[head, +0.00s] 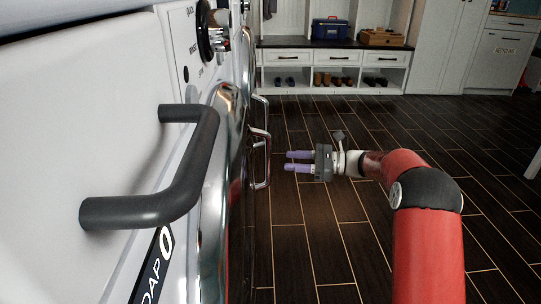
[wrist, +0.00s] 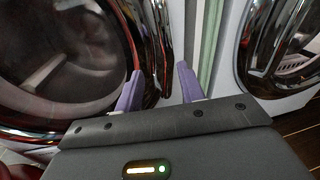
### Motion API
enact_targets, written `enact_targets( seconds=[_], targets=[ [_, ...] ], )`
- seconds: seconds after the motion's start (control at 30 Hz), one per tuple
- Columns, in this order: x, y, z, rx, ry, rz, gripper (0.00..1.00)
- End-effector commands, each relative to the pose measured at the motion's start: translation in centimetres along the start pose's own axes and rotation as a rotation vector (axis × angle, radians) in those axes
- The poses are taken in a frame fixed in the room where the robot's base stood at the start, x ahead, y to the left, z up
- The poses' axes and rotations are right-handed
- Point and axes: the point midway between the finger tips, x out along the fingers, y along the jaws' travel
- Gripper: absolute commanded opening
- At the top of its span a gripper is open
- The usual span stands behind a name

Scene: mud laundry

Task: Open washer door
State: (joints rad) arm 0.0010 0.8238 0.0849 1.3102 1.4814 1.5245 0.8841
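My gripper (head: 287,161) is open, with two purple fingers pointing left toward the fronts of the machines. A chrome door handle (head: 267,160) with a reddish tint stands just left of the fingertips, with a small gap in the head view. In the wrist view my gripper (wrist: 159,72) has its fingers spread and nothing clearly held between them. A round washer door (wrist: 75,60) with dark glass and a shiny red rim fills the left side there and looks closed. A shiny vertical bar lies ahead of the fingers; contact cannot be told.
A second machine with a round chrome-rimmed door (wrist: 285,45) stands at right in the wrist view. A dark drawer handle (head: 195,175) juts out close at left in the head view. A bench with shoe cubbies (head: 335,65) stands at the back. The dark tiled floor (head: 330,240) is clear.

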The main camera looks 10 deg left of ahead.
Motion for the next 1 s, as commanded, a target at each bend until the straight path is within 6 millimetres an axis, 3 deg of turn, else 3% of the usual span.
enact_targets(
  seconds=[0.17, 0.63, 1.0],
  targets=[
    [0.5, -0.7, -0.8, 0.029, -0.040, -0.011, 0.39],
    [7.1, -0.7, -0.6, 0.028, -0.037, -0.010, 0.39],
    [7.8, -0.8, -0.5, 0.028, -0.037, -0.012, 0.39]
  ],
)
